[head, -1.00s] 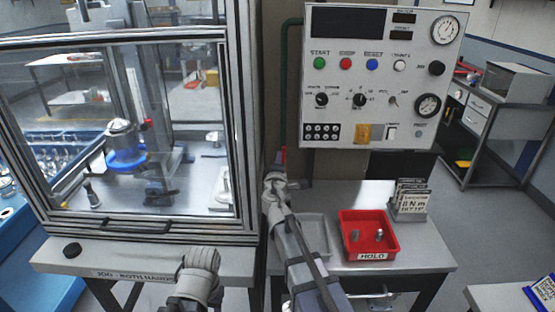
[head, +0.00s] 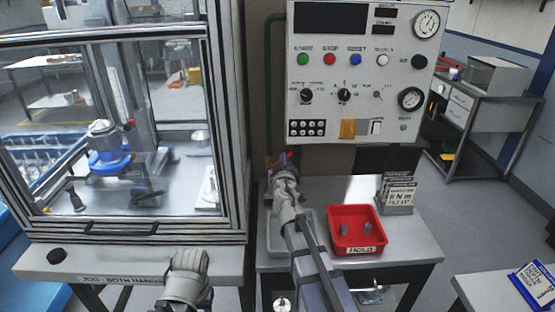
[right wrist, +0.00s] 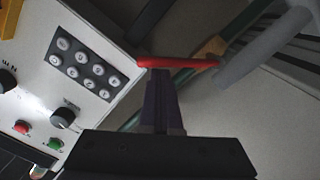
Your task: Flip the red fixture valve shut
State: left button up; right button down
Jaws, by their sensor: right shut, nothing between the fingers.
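The red valve handle (right wrist: 180,62) shows in the right wrist view as a red bar, beside a green pipe with a brass-coloured section (right wrist: 212,46). My right gripper (right wrist: 160,72) is shut and empty, its purple fingertips right at the bar's near side. I cannot tell whether they touch it. In the head view the right gripper (head: 282,160) is beside the pipe, below the control panel's left edge. There only a small bit of red shows by the fingers, and the valve is mostly hidden.
The white control panel (head: 415,110) hangs above and right of the gripper. A glazed machine enclosure (head: 228,130) stands close on the left. Below, a bench (head: 420,240) holds a red HOLD tray (head: 375,240), a grey tray (head: 275,235) and a card stand (head: 398,195).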

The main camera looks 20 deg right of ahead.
pick_arm(q)
notch_tip(320, 180, down, 4)
jog(key=b, duration=0.3)
jog(key=shift+d+b, duration=0.1)
jog(key=shift+b, duration=0.25)
pick_arm(e)
jog(key=d+f+m, duration=0.1)
jog(key=m, duration=0.1)
jog(key=d+f+m, duration=0.1)
jog(key=f+m, duration=0.2)
jog(key=m, duration=0.1)
jog(key=shift+s+d+f+y, duration=0.15)
jog(key=shift+s+d+y, duration=0.15)
jog(key=shift+s+d, duration=0.1)
pick_arm(q)
jog(key=shift+f, duration=0.1)
pick_arm(e)
jog(key=shift+f, duration=0.1)
jog(key=shift+s, duration=0.1)
